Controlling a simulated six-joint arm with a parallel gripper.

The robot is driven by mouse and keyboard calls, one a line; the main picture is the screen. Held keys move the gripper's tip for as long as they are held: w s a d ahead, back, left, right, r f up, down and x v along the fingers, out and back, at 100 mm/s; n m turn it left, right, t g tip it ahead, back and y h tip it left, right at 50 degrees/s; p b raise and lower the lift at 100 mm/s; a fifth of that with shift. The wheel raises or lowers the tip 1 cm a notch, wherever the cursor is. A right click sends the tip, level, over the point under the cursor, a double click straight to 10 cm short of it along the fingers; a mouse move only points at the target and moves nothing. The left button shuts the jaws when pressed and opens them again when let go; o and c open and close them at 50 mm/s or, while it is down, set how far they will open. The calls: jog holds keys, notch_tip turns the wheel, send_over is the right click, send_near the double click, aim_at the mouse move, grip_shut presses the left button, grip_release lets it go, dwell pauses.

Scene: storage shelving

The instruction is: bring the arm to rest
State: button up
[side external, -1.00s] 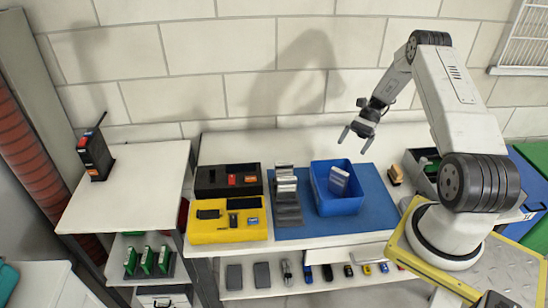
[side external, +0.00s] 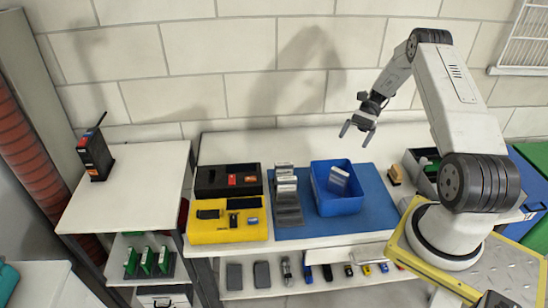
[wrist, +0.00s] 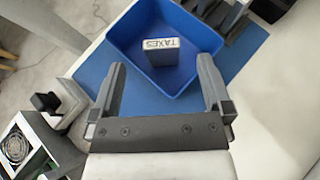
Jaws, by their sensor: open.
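My gripper (side external: 357,131) is open and empty, raised above the bench to the right of a blue bin (side external: 341,205). In the wrist view my gripper (wrist: 164,82) shows two spread fingers with nothing between them. The blue bin (wrist: 120,36) lies beyond the fingertips there. Inside the bin stands a grey box (side external: 339,180), slightly tilted. It reads "TAXES" in the wrist view (wrist: 160,55).
The bin stands on a blue mat (side external: 378,205) beside a grey stepped rack (side external: 288,208). A yellow tray (side external: 205,235) and a black tray (side external: 210,190) are left of it. A grey container (side external: 424,178) stands near my base. The wall is behind.

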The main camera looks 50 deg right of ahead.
jog(key=w+a+r+n+g+h, duration=0.1)
jog(key=w+a+r+n+h, duration=0.2)
jog(key=a, duration=0.5)
jog(key=a+r+n+g+h, duration=0.1)
jog(key=a+r+n+h, duration=0.25)
jog(key=a, duration=0.35)
jog(key=s+a+r+n+t+h, duration=0.2)
jog(key=s+a+n, duration=0.1)
jog(key=a+n, duration=0.2)
jog(key=s+a+r+n+t+h, duration=0.1)
jog(key=s+a+n+t+h, duration=0.1)
jog(key=a+n, duration=0.4)
jog(key=shift+s+a+r+t+h, duration=0.4)
jog(key=shift+s+a+h, duration=0.3)
jog(key=shift+a, duration=1.15)
